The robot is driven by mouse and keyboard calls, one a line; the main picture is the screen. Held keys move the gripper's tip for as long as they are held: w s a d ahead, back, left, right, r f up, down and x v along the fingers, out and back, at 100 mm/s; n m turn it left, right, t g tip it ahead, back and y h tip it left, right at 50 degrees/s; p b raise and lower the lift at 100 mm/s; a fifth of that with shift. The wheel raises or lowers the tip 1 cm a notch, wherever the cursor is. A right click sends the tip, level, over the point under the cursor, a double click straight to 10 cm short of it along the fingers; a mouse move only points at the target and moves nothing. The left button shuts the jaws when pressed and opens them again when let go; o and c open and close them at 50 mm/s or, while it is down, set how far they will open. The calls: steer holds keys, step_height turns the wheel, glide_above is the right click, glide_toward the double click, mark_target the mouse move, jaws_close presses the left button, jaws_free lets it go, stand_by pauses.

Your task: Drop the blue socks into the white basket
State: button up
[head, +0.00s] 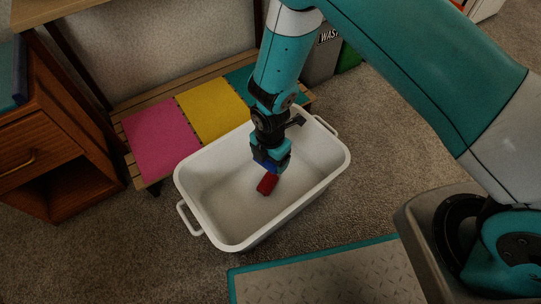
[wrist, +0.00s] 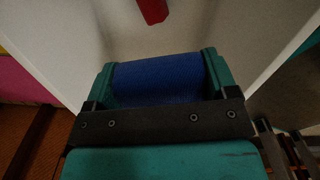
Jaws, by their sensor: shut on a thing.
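The white basket (head: 240,240) stands on the carpet in the middle of the head view; its wall also shows in the wrist view (wrist: 262,40). My gripper (head: 267,164) points down over the inside of the basket. In the wrist view my gripper (wrist: 160,82) is shut on the blue socks (wrist: 160,76), a rolled bundle between its two fingers. In the head view only a small dark blue part of the socks (head: 266,166) shows under the fingers. How far the socks are above the basket floor I cannot tell.
A red item (head: 267,184) lies in the basket near my gripper; it also shows in the wrist view (wrist: 153,10). A slatted bench with pink (head: 160,138) and yellow (head: 210,108) mats stands behind. A wooden cabinet (head: 40,150) is at left, a grey bin (head: 320,62) behind.

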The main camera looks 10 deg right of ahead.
step_height(320, 180, down, 2)
steer(key=shift+f+b, duration=0.1)
steer(key=shift+b, duration=0.55)
steer(key=o, duration=0.8)
step_height(320, 180, up, 18)
steer(key=p, duration=0.8)
steer(key=shift+f, duration=0.2)
